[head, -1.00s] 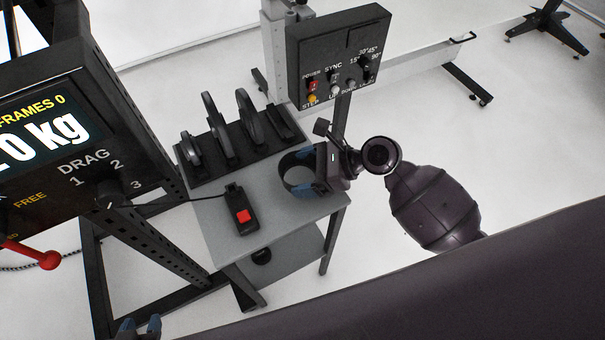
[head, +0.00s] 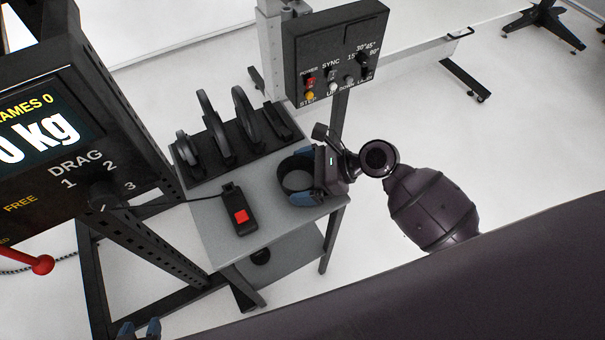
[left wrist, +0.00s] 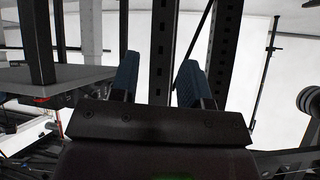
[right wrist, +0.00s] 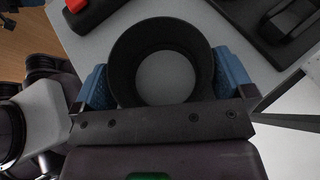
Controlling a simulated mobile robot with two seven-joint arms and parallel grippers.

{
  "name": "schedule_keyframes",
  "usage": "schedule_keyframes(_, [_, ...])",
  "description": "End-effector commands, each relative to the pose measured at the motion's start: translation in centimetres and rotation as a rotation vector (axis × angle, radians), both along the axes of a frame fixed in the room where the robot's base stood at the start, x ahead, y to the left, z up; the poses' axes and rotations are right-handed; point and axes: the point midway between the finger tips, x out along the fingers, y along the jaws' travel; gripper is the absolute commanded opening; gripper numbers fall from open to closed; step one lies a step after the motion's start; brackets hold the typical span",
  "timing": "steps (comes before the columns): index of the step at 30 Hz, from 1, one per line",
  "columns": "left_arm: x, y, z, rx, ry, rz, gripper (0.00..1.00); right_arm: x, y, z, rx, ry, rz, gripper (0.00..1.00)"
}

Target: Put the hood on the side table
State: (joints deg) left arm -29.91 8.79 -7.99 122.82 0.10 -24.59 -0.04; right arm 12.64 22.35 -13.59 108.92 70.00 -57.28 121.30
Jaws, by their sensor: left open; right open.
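The hood, a black open ring (head: 283,181), stands at the right end of the grey side table (head: 208,222) and appears to rest on its top. In the right wrist view the hood (right wrist: 121,65) sits between the blue fingers of my right gripper (right wrist: 160,82), and grey tabletop shows through it. My right gripper (head: 302,178) is open, with one finger on each side of the hood and gaps beside it. My left gripper (head: 140,328) is open and empty at the bottom left, and it also shows in the left wrist view (left wrist: 157,80), away from the table.
A black pendant with a red button (head: 240,214) lies on the table left of the hood. A black rack (head: 240,140) with several dark discs fills the back. A control box (head: 335,55) stands behind, and a dark frame with a display (head: 60,140) is at left.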

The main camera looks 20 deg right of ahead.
Motion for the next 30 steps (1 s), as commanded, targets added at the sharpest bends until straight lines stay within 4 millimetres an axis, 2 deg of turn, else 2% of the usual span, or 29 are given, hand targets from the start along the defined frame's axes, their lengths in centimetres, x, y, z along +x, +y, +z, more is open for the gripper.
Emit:
schedule_keyframes(11, [0.5,-0.1,1.8,-0.002,-0.029,-0.002,0.43,-1.9,-5.4,3.2,-0.004,-0.004,-0.002,1.00])
schedule_keyframes(18, [0.0,0.0,2.0,0.000,-0.022,0.002,0.43,-3.1,-8.6,4.9,-0.002,-0.003,-0.002,1.00])
schedule_keyframes(24, [-0.3,0.1,1.7,0.000,-0.012,0.003,0.43,-3.6,-9.8,5.4,-0.001,-0.001,0.000,1.00])
schedule_keyframes(30, [-0.1,0.0,1.9,0.000,-0.017,0.003,0.43,-3.7,-9.9,5.4,-0.003,-0.003,0.000,1.00])
